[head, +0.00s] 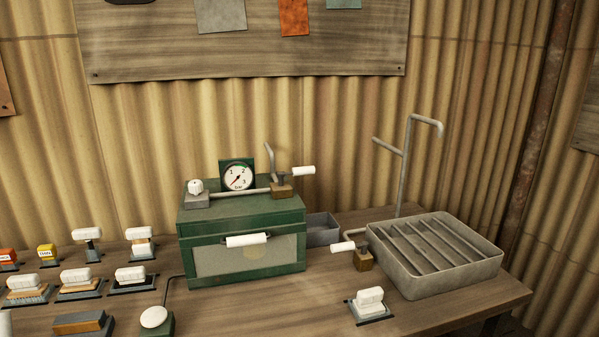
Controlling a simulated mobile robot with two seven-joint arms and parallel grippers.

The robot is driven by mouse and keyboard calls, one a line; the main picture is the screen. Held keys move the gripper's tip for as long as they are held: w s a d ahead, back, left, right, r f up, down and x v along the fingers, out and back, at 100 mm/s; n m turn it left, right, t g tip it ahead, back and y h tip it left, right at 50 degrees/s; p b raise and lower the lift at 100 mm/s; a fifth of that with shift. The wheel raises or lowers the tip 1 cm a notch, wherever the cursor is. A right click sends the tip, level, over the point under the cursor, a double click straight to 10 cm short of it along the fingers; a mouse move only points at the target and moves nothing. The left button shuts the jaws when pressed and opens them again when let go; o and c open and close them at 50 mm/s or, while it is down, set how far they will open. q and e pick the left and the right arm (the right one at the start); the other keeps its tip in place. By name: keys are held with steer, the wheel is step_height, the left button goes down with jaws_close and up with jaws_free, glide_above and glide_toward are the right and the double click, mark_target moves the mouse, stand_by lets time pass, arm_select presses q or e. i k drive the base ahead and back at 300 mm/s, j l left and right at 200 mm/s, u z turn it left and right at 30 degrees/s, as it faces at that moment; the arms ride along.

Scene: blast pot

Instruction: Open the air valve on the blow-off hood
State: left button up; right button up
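A green box (240,217) with a pale front window and white handle (247,240) stands on the bench; its front looks closed. On its top are a round pressure gauge (238,177), a white knob (195,187) and a pipe leading to a brass valve (283,189). This valve has a white-gripped lever (302,170) pointing right. A second brass valve (363,260), with a white-gripped lever (343,247) pointing left, sits beside a grey grated tray (450,279). No label shows which is the hood; the gauge suggests the green box. Neither gripper is in view.
Several white-handled brushes and blocks (80,278) lie on holders at the left. A white round button (154,317) and a white-topped block (369,300) stand near the front. A bent pipe (405,165) rises behind the tray. Bare bench (270,310) lies before the box.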

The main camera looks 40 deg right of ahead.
mark_target(305, 170)
steer(key=k+l, duration=0.2)
steer(key=l, duration=0.25)
steer(key=k+l+u, duration=0.15)
steer(key=l, duration=0.25)
steer(key=k+l, duration=0.35)
steer(key=k+l+u, duration=0.15)
steer(key=l, duration=0.3)
steer(key=k, duration=0.1)
